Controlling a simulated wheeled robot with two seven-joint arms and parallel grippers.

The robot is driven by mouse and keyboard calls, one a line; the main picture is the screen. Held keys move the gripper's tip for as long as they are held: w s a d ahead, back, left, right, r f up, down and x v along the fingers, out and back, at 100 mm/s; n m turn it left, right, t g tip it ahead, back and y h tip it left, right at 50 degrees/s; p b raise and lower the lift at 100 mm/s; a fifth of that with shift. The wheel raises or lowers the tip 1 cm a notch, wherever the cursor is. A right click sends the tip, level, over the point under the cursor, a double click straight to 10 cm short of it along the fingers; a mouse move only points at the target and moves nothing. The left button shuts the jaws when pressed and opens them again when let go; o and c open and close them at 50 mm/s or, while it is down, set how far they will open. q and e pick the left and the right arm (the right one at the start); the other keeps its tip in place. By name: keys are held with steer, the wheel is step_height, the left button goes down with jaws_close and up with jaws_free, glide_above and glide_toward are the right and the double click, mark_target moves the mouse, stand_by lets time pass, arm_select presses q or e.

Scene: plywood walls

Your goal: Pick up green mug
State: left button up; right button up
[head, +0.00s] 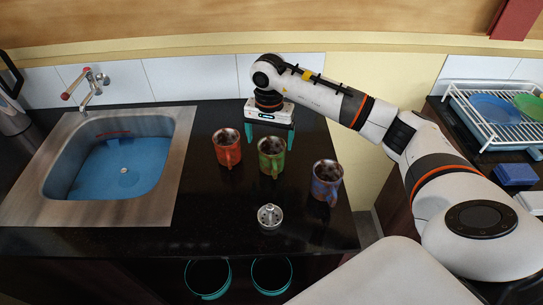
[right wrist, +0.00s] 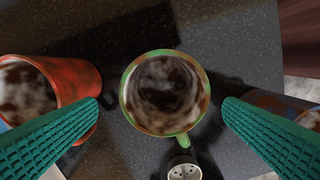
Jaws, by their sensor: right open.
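The green mug (head: 271,157) stands upright on the black counter, between a red mug (head: 227,148) and a blue mug (head: 326,181). Its handle faces the front of the counter. My right gripper (head: 270,144) is open behind and above the green mug, with teal fingers pointing down. In the right wrist view the green mug (right wrist: 164,92) lies between the two spread fingers, seen from above with brown stains inside. The red mug (right wrist: 45,88) is partly behind the left finger, and the blue mug (right wrist: 285,108) is partly behind the right finger. My left gripper is not in view.
A metal sink strainer (head: 269,216) lies in front of the green mug. A sink (head: 180,150) with blue water is at the left. A dish rack (head: 490,118) with plates stands at the far right. The counter's front edge is close to the strainer.

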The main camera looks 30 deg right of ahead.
mark_target(271, 157)
step_height(271, 157, down, 2)
steer(key=shift+f+p, duration=0.6)
steer(key=shift+p, duration=0.05)
steer(key=f, duration=0.1)
steer(key=f+p, duration=0.1)
steer(key=f, duration=0.1)
steer(key=shift+s+f+p, duration=0.25)
steer(key=shift+f+p, duration=0.05)
steer(key=shift+p, duration=0.1)
steer(key=shift+d+f, duration=0.1)
steer(key=shift+f, duration=0.35)
steer(key=shift+w, duration=0.1)
steer(key=c, duration=1.2)
